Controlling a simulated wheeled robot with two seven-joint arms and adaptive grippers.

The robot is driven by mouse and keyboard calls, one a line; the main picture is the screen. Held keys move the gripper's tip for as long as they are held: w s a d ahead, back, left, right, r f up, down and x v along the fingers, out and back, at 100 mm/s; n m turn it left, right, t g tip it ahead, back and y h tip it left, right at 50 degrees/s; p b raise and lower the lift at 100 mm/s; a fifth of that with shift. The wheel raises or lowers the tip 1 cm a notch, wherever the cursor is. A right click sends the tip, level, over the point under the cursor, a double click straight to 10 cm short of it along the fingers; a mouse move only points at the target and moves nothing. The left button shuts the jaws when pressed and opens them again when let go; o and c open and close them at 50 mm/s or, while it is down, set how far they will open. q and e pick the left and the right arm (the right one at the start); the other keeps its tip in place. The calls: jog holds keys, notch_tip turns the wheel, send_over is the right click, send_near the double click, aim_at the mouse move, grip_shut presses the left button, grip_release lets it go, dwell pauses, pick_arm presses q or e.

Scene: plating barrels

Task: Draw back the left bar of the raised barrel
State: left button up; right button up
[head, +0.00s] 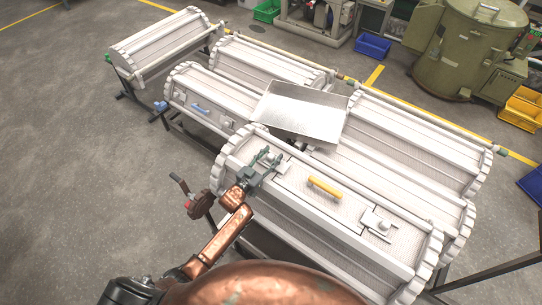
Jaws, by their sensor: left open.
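The nearest white barrel (318,232) has a lid panel with a yellow handle (324,187). A light latch plate with a bar (284,167) is at the left end of this lid, partly hidden by my gripper. A matching right latch with a knob (379,223) sits at the lid's right end. My left gripper (271,159) is open over the left end of the lid, at the left bar. I cannot tell whether its fingers touch the bar. My right gripper is not in view.
A metal tray (302,112) rests across the barrels behind. Another barrel with a blue handle (201,109) stands at the back left. The floor (70,150) on the left is clear.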

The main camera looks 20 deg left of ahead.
pick_arm(q)
grip_shut()
dwell(0.6)
